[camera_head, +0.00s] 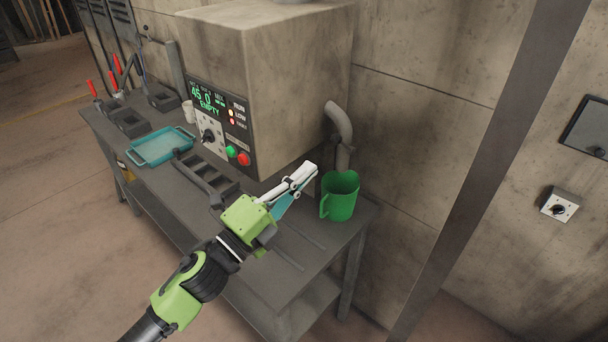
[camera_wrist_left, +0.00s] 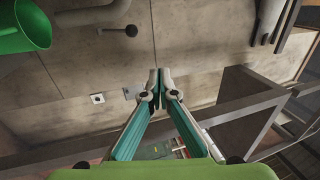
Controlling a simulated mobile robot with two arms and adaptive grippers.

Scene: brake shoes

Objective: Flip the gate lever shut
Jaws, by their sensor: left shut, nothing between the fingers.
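My left gripper (camera_head: 311,170) is shut and empty, in front of the grey machine box and left of the green jug. In the left wrist view its fingertips (camera_wrist_left: 154,76) meet. A thin rod with a dark knob (camera_wrist_left: 131,31), which looks like the gate lever, sticks out by the pale pipe (camera_wrist_left: 90,14) in that view. It lies above and left of the fingertips there, apart from them. I cannot make out the lever in the head view. The curved pipe (camera_head: 341,122) comes down behind the jug. My right gripper is not in view.
The green jug (camera_head: 340,196) stands at the right end of the grey bench (camera_head: 265,280); it also shows in the left wrist view (camera_wrist_left: 24,28). The machine box (camera_head: 300,90) has a panel (camera_head: 217,122) reading EMPTY. A teal tray (camera_head: 161,147) lies at the left.

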